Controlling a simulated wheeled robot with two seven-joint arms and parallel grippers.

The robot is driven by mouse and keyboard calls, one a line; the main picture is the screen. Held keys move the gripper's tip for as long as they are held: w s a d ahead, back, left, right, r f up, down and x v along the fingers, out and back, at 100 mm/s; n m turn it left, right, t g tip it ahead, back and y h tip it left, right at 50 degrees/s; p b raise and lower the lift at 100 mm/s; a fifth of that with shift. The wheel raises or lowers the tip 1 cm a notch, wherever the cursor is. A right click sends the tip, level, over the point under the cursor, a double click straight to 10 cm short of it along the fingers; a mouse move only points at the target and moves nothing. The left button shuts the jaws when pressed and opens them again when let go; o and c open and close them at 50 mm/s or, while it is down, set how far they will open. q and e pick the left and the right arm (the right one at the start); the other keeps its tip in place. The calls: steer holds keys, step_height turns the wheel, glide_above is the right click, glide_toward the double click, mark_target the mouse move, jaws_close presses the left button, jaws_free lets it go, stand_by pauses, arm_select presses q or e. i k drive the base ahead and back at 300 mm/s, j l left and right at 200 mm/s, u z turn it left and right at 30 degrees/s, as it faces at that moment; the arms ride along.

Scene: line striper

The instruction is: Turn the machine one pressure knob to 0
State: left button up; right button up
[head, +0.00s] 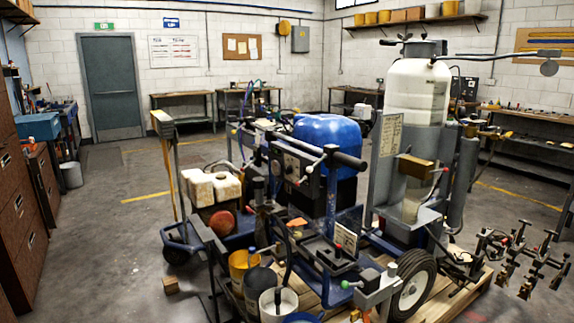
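A striping machine with a blue tank (327,130) stands in the middle of the view, with a black-gripped handlebar (350,160). Below the bar is a dark control panel (290,165) with small round light parts; which is the pressure knob, and its setting, is too small to tell. I cannot tell which is machine one. Neither of my grippers is in view.
A yellow bucket (241,265) and white bucket (278,305) stand low in front of the machines. A wooden pallet (440,300) and several metal clamp-like parts (520,262) are at right. Brown drawer cabinets (20,215) line the left edge. Floor (110,240) at left is mostly open.

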mark_target(288, 170)
steer(key=i+j+z, duration=0.1)
steer(key=i+j, duration=0.15)
steer(key=i+j+z, duration=0.1)
steer(key=i+j, duration=0.15)
steer(key=j, duration=0.15)
steer(key=i+j+z, duration=0.1)
steer(key=i+j, duration=0.3)
steer(key=j, duration=0.3)
steer(key=i+j+z, duration=0.15)
steer(key=j, duration=0.2)
steer(key=i+j+z, duration=0.1)
steer(key=i+j, duration=0.15)
steer(key=j, duration=0.1)
